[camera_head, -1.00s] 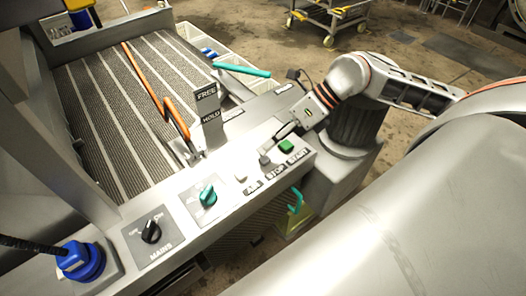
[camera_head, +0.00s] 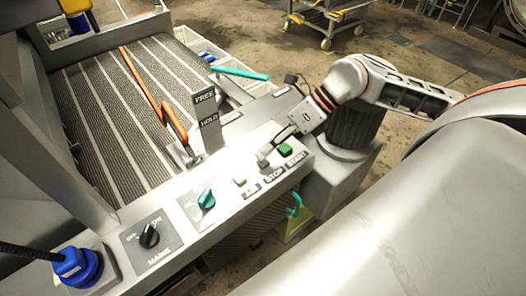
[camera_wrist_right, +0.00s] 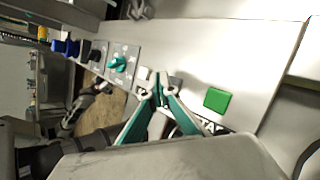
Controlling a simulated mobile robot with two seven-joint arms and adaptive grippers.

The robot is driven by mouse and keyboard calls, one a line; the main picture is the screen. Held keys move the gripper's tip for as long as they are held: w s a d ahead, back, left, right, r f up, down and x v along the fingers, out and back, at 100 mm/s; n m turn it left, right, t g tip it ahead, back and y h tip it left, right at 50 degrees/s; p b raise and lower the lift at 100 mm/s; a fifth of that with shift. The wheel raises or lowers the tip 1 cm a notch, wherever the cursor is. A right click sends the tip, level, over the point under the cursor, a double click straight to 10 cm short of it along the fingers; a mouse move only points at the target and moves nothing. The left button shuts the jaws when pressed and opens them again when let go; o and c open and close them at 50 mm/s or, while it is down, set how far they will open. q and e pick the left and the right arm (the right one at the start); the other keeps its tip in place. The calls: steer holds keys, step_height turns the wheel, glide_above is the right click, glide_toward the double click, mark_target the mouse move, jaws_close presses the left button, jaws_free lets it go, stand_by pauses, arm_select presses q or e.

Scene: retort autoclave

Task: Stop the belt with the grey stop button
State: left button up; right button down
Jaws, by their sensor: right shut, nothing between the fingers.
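The control panel has a STOP label (camera_head: 274,174) between the ABB-like label and the START label. My right gripper (camera_head: 263,159) is shut and empty, its fingertips down at the spot just above the STOP label. They cover the grey stop button there, so I cannot tell whether they touch it or whether it is pressed. In the right wrist view the shut fingertips (camera_wrist_right: 160,92) lie between a white button (camera_wrist_right: 143,73) and the green start button (camera_wrist_right: 217,99). A bit of grey shows just behind the tips. My left gripper is not in view.
The green start button (camera_head: 285,149) is close right of the fingers, the white button (camera_head: 239,181) left. Further left are a teal knob (camera_head: 206,199), the black MAINS knob (camera_head: 149,236) and a blue plug (camera_head: 77,265). An orange lever (camera_head: 176,125) and the FREE/HOLD plate (camera_head: 207,118) stand behind.

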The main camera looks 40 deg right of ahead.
stand_by(0.4)
steer(key=shift+f, duration=0.45)
steer(key=shift+f+b, duration=0.5)
steer(key=shift+b, duration=0.05)
stand_by(0.8)
steer(key=shift+r, duration=0.1)
steer(key=shift+r+p, duration=0.5)
steer(key=shift+r, duration=0.35)
steer(key=shift+r, duration=0.1)
